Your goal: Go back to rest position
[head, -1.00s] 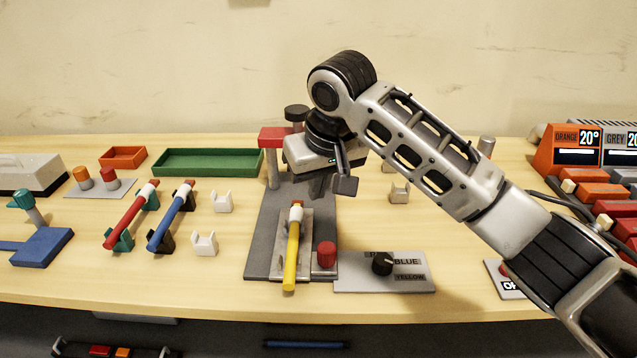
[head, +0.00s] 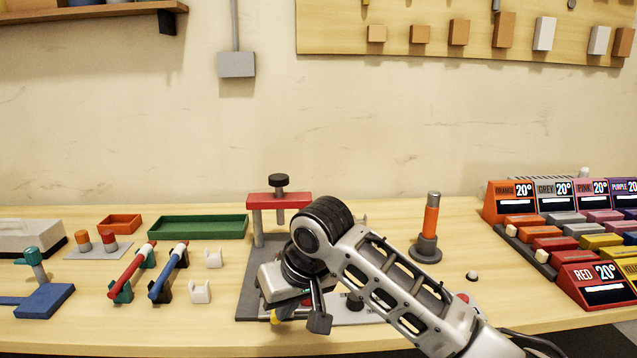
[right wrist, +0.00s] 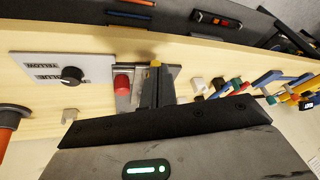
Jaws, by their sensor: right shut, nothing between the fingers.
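My right gripper (head: 318,318) is in front of the red-topped press (head: 279,201), over the near part of its grey base (head: 250,285). Its fingers are shut with nothing between them, also in the right wrist view (right wrist: 156,90). Only a small bit of the yellow-handled tool (head: 274,316) shows beside the gripper in the head view. In the right wrist view a yellow end (right wrist: 155,64) shows just beyond the fingertips; I cannot tell whether they touch. My left gripper is not in view.
Red (head: 132,272) and blue (head: 167,272) rods lie on holders to the left. A green tray (head: 198,227) stands behind. An orange-topped post (head: 430,225) and labelled bins (head: 590,285) stand right. The selector knob (right wrist: 72,75) and red button (right wrist: 122,82) lie near the gripper.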

